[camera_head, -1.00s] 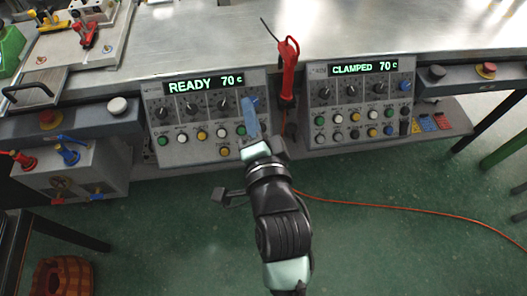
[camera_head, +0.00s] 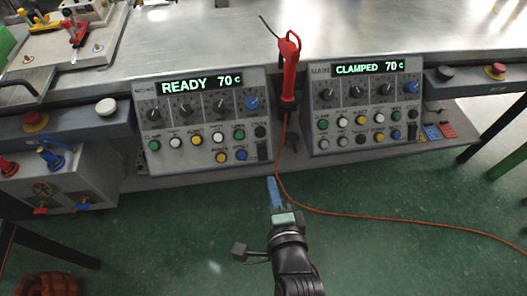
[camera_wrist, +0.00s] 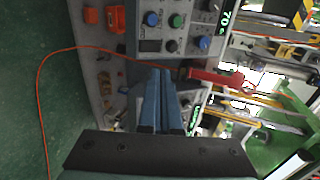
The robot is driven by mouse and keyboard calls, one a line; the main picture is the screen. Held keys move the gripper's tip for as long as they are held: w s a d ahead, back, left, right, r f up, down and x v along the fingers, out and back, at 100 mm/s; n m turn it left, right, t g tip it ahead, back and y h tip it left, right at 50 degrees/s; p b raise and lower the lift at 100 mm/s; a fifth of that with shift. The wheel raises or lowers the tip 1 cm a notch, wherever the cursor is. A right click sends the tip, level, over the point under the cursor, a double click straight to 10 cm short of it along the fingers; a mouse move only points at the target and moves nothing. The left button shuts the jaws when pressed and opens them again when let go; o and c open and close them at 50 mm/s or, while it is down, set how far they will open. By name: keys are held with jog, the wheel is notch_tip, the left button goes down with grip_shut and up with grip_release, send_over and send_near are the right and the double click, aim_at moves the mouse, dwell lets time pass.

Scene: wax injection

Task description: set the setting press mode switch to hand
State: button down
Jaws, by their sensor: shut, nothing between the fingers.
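Two sloped control panels hang at the bench front. The left panel (camera_head: 201,119) reads READY 70 c and has a row of dark knobs, a blue knob (camera_head: 252,103), coloured buttons and a black switch (camera_head: 262,150) at its lower right. The right panel (camera_head: 365,108) is labelled MAIN and reads CLAMPED 70 c; it has a similar layout. I cannot tell for sure which control is the mode switch. My gripper (camera_head: 272,182) is shut and empty, below the left panel's right end and touching nothing. In the wrist view its blue fingers (camera_wrist: 161,75) partly hide the left panel.
A red tool (camera_head: 288,68) hangs between the panels, its orange cable (camera_head: 375,217) running across the green floor. A dark shelf edge (camera_head: 200,176) lies below the panels. A grey box with blue valves (camera_head: 62,180) stands at left. Red and blue rockers (camera_head: 440,131) sit at right.

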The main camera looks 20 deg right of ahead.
aim_at(262, 146)
jog(key=b+x, duration=0.3)
jog(key=x, duration=1)
jog(key=shift+w, duration=0.1)
jog(key=shift+w+d+r+p, duration=0.1)
jog(key=shift+w+r+p, duration=0.15)
jog(key=shift+p, duration=0.5)
jog(key=shift+f+g, duration=0.25)
jog(key=shift+g, duration=0.05)
jog(key=shift+r, duration=0.15)
jog(key=shift+r+p, duration=0.7)
jog(key=shift+p, duration=0.35)
